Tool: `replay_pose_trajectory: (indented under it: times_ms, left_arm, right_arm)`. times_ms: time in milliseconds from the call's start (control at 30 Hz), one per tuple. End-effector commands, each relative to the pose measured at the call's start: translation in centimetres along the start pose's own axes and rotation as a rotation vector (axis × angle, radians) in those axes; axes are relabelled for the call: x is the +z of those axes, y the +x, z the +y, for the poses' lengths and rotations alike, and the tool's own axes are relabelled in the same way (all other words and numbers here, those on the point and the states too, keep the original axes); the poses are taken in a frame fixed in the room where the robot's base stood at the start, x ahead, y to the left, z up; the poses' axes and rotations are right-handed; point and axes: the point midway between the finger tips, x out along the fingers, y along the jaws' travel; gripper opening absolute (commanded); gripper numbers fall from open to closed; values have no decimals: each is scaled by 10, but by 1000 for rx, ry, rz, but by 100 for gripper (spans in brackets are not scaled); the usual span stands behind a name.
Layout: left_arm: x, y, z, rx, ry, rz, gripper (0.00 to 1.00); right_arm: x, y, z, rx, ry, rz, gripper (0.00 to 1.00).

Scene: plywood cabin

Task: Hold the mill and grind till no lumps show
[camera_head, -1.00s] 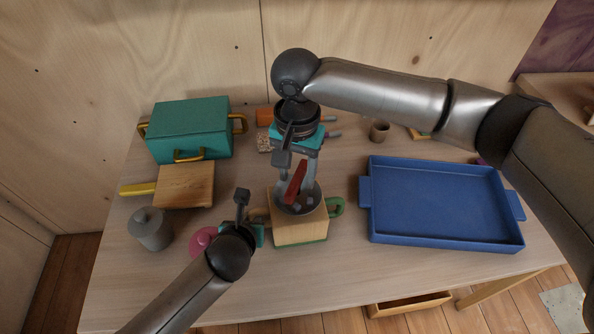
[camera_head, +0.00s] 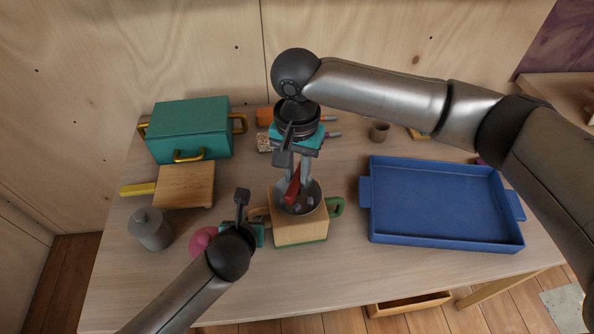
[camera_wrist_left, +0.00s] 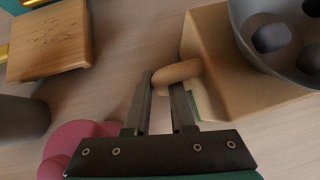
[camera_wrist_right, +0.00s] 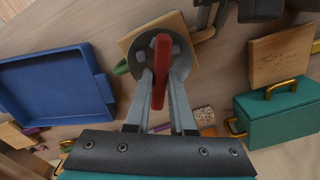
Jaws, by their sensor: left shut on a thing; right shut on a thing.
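The mill (camera_head: 302,232) is a light wooden box with a grey bowl (camera_head: 314,193) on top and a green handle at its right. Dark lumps (camera_head: 310,202) show in the bowl; they also show in the left wrist view (camera_wrist_left: 272,37). My left gripper (camera_head: 259,220) is shut on the mill's wooden side grip (camera_wrist_left: 180,73), left of the box. My right gripper (camera_head: 297,180) reaches down from above and is shut on the red crank handle (camera_wrist_right: 160,70) over the bowl. The gripper and crank hide part of the bowl.
A blue tray (camera_head: 373,235) lies to the right. A green box with yellow handles (camera_head: 187,130), a wooden board (camera_head: 185,186), a grey lidded pot (camera_head: 150,231) and a pink thing (camera_head: 203,239) lie to the left. A small cup (camera_head: 379,131) stands behind. The front table strip is clear.

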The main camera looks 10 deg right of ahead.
Motion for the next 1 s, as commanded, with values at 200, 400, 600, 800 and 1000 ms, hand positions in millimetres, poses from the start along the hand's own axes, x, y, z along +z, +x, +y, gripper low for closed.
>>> replay_pose_trajectory:
  times_ms: [200,400,600,800,1000]
  left_arm:
    - [0,0,1,3,0,1,0]
    - [0,0,1,3,0,1,0]
    - [0,0,1,3,0,2,0]
    - [0,0,1,3,0,1,0]
    - [0,0,1,3,0,1,0]
  right_arm:
    - [1,0,0,1,-81,-2,0]
    - [1,0,0,0,-231,-3,0]
    - [1,0,0,0,-419,-3,0]
    - [0,0,0,0,-608,-2,0]
    - [0,0,0,1,-798,-2,0]
